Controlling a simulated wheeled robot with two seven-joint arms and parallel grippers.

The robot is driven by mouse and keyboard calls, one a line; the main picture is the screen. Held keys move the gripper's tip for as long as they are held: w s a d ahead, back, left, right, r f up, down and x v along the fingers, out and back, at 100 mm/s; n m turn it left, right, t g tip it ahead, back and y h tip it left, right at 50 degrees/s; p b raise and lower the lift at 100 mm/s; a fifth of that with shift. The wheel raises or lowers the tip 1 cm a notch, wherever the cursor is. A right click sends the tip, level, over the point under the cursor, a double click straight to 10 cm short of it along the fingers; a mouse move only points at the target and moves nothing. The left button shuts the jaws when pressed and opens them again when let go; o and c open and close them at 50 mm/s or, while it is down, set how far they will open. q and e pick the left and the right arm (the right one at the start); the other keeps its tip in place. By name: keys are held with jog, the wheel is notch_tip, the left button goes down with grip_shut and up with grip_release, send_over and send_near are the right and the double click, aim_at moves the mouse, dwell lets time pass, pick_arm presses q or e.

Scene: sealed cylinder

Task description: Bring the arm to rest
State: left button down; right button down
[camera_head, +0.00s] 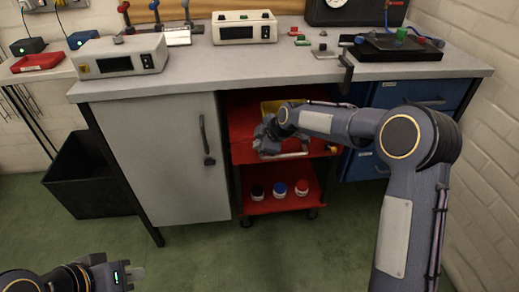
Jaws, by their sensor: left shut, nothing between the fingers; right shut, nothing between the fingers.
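My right arm (403,200) reaches in from the lower right. Its gripper (266,135) is at the upper shelf of the red cart (268,205) under the bench; the fingers look dark and small here, and they are shut with nothing seen between them. My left gripper (134,274) is low at the bottom left, over the green floor, shut and empty. No sealed cylinder can be made out for certain.
The grey workbench (195,70) carries instrument boxes and a black tray (398,50). A grey cabinet door (160,160) and blue drawers (415,92) flank the cart. Several small jars stand on its lower shelf. A black bin (88,178) is at left. The front floor is clear.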

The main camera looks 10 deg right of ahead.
jog(key=s+d+r+m+p, duration=0.1)
jog(key=s+d+r+m, duration=0.4)
jog(key=s, duration=0.5)
jog(key=s+d+r+m, duration=0.3)
jog(key=s+d+r, duration=0.4)
jog(key=s+r, duration=0.15)
jog(key=s+d+f+m+h, duration=0.15)
jog(key=s+m, duration=0.35)
jog(key=s, duration=0.6)
jog(key=s+d+f+m+y, duration=0.1)
jog(key=s+f+m, duration=0.3)
jog(key=s, duration=0.6)
notch_tip(320, 180, up, 22)
jog(key=m+p, duration=0.1)
jog(key=p, duration=2)
jog(key=shift+s+a+f+m, duration=0.2)
jog(key=shift+s+a+m, duration=0.05)
jog(key=shift+s+m, duration=0.2)
jog(key=shift+h, duration=0.25)
